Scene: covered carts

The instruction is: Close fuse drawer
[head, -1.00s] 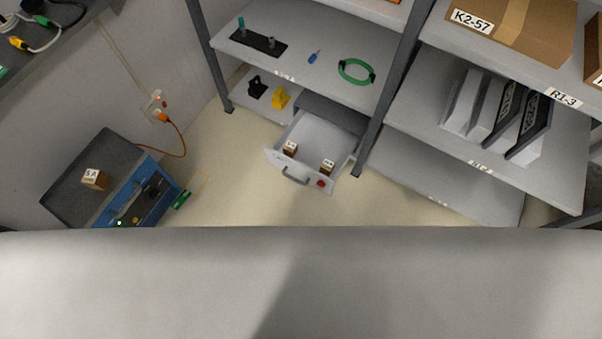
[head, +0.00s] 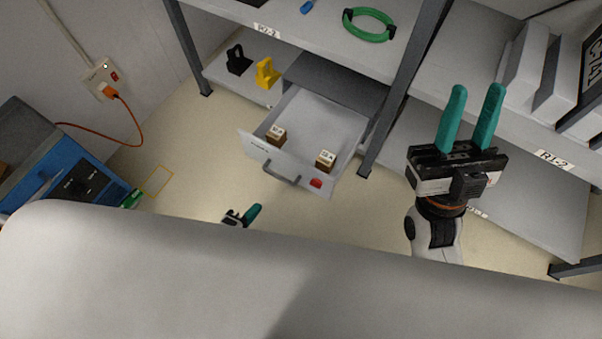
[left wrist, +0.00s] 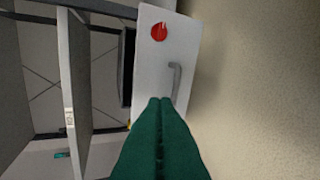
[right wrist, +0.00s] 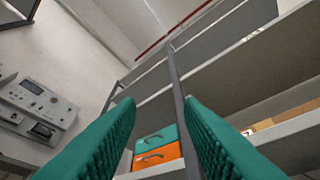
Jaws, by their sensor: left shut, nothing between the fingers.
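My left gripper (head: 252,214) is in front of the drawer, partly hidden by a grey surface. In the left wrist view its green fingers (left wrist: 160,105) are shut and empty, pointing at the drawer front (left wrist: 165,75) near the handle. My right gripper (head: 470,115) is raised at the right, open and empty.
A dark rack post (head: 385,115) stands right of the drawer. Black (head: 238,62) and yellow (head: 267,73) items sit on the shelf at left. A blue unit (head: 70,180) stands at far left.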

